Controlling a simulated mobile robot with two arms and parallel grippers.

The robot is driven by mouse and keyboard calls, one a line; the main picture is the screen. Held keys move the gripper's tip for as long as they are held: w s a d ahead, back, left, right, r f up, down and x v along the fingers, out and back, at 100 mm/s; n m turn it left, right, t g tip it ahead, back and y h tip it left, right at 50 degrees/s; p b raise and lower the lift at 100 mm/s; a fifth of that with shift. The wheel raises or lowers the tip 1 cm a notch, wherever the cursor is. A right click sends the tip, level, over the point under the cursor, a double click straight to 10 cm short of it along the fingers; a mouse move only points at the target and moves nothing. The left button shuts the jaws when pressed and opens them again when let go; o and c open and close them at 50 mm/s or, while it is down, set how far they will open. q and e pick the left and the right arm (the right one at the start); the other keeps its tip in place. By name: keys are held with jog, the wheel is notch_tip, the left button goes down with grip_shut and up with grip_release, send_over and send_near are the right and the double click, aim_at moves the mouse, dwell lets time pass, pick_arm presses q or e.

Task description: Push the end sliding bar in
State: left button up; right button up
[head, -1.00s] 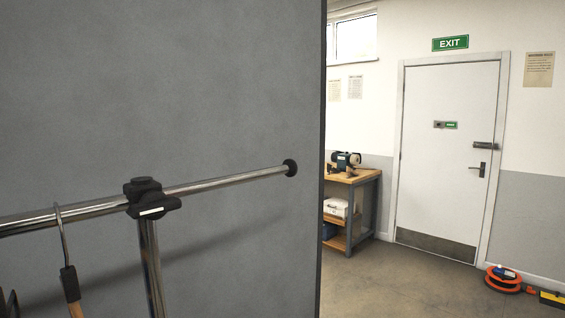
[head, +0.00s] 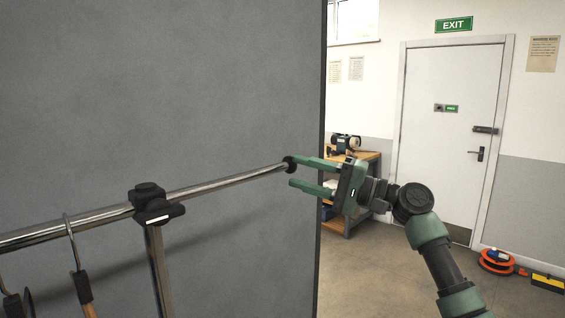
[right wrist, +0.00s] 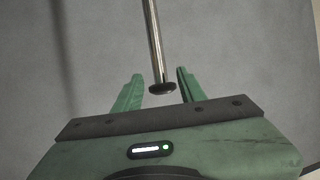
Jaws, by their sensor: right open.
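The end sliding bar (head: 228,183) is a thin chrome rod. It sticks out to the right from a black clamp (head: 152,203) on the clothes rail and ends in a black round cap (head: 290,165). My right gripper (head: 293,171) is open at the cap end, its green fingers pointing left. In the right wrist view the bar (right wrist: 154,45) comes down from the top, and its cap (right wrist: 162,88) lies between the two open fingers (right wrist: 158,84), closer to the right one. I cannot tell whether a finger touches it. My left gripper is not in view.
A grey panel (head: 150,90) stands behind the rail and ends at a dark vertical edge. Hangers (head: 74,250) hang from the rail at lower left. A wooden workbench (head: 368,156) stands behind my right gripper. An orange cable reel (head: 497,262) lies on the floor near the exit door.

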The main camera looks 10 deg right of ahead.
aim_at(286, 167)
jog(key=p+x, duration=0.1)
jog(key=x, duration=0.3)
jog(key=shift+w+a+r, duration=0.1)
jog(key=shift+a+r, duration=0.05)
jog(key=shift+w+a+p, duration=0.25)
jog(key=shift+a+p, duration=0.1)
grip_shut()
jog(key=shift+d, duration=0.1)
dwell(0.9)
